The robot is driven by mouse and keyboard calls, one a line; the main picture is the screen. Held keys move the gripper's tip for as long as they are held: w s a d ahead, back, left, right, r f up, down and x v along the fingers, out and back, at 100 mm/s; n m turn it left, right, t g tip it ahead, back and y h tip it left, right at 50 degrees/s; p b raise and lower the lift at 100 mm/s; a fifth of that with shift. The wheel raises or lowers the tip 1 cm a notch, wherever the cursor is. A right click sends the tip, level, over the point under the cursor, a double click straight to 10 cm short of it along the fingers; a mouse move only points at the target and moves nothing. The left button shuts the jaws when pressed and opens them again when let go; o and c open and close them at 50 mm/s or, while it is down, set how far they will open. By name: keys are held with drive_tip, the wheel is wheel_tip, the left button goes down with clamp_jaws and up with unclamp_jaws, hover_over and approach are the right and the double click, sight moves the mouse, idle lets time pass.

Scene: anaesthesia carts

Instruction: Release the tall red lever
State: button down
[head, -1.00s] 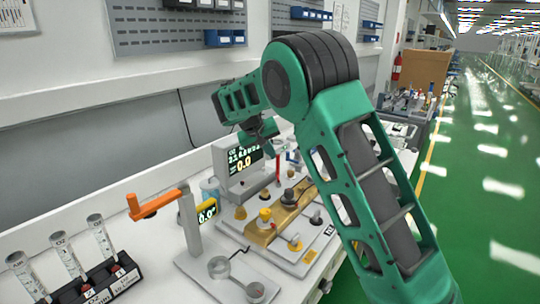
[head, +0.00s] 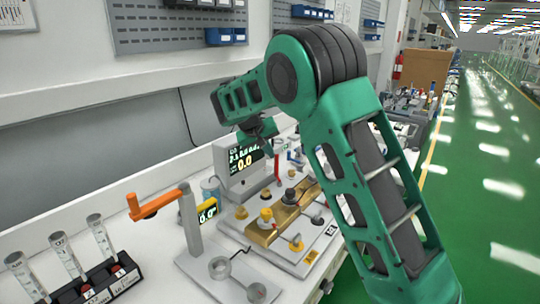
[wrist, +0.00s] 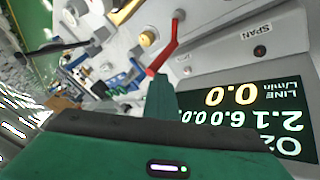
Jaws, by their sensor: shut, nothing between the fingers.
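The tall red lever (head: 277,163) stands upright on the bench beside the display box in the head view. In the wrist view the red lever (wrist: 166,45) is a bent bar, its lower end close to the tip of my gripper (wrist: 160,85). My gripper is shut and empty; I cannot tell whether it touches the lever. In the head view my gripper (head: 266,140) is partly hidden by my arm and hangs just above and left of the lever. The lever's base is not clear.
The display box (head: 240,166) stands left of the lever. A brass block (head: 283,215) with knobs lies in front. An orange-handled crank (head: 160,203) and a black rack of tubes (head: 103,283) stand at the left. The green floor at right is clear.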

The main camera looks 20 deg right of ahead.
drive_tip(key=shift+s+d+f, duration=0.2)
drive_tip(key=shift+s+d, duration=0.15)
drive_tip(key=shift+s, duration=0.3)
drive_tip(key=w+v, duration=0.1)
drive_tip(key=v, duration=0.9)
drive_tip(key=shift+a+r, duration=0.5)
drive_tip(key=s+a+n+t+y, duration=0.1)
drive_tip(key=s+a+n+y, duration=0.1)
drive_tip(key=s+a+n, duration=0.2)
drive_tip(key=s+a, duration=0.1)
drive_tip(key=s, duration=0.1)
drive_tip(key=shift+s+a+f+t, duration=0.25)
drive_tip(key=shift+s+f+t, duration=0.05)
drive_tip(key=shift+f, duration=0.05)
